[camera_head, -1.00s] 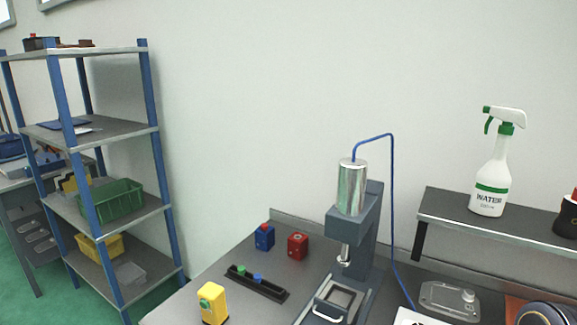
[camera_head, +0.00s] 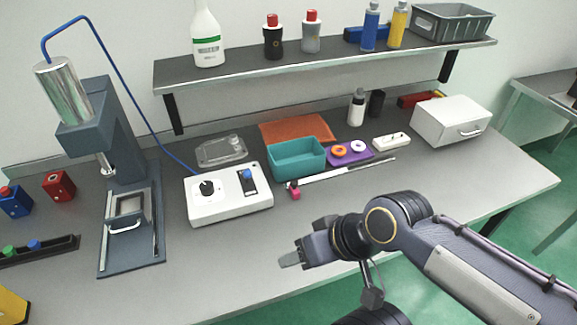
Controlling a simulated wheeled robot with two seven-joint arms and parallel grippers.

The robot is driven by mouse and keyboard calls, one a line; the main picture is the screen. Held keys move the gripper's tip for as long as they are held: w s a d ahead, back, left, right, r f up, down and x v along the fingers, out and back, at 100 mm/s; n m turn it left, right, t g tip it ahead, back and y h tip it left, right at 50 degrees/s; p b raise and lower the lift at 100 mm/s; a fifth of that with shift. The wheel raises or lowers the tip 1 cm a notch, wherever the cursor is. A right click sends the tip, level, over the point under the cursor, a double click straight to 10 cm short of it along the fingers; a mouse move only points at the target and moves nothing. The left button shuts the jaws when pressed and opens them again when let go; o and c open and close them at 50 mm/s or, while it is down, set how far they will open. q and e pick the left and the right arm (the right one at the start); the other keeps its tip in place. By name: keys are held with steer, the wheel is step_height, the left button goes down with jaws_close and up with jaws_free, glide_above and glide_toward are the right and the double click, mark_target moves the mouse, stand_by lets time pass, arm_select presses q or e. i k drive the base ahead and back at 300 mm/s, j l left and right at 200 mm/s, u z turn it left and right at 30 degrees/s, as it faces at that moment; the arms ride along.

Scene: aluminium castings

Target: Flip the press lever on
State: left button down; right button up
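The press (camera_head: 108,137) stands at the left of the bench, a dark blue-grey frame with a silver cylinder (camera_head: 63,90) on top. A blue hose runs from the cylinder to a white control box (camera_head: 229,205) at the press's right. The box bears a black knob (camera_head: 207,188) and a small blue lever (camera_head: 247,175) on a dark plate. My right gripper (camera_head: 288,262) is above the bench's front part, lower right of the box and apart from it. Its finger gap is not clear. My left gripper is out of view.
A teal bin (camera_head: 297,160), a purple tray (camera_head: 350,153) and a clear dish (camera_head: 221,150) lie behind and right of the box. A shelf (camera_head: 330,62) with bottles hangs above. Bare bench lies between the box and my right gripper.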

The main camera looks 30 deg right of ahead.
mark_target(247, 173)
steer(key=z, duration=0.8)
steer(key=i+l+z, duration=0.1)
steer(key=l, duration=0.45)
steer(key=i+z, duration=0.05)
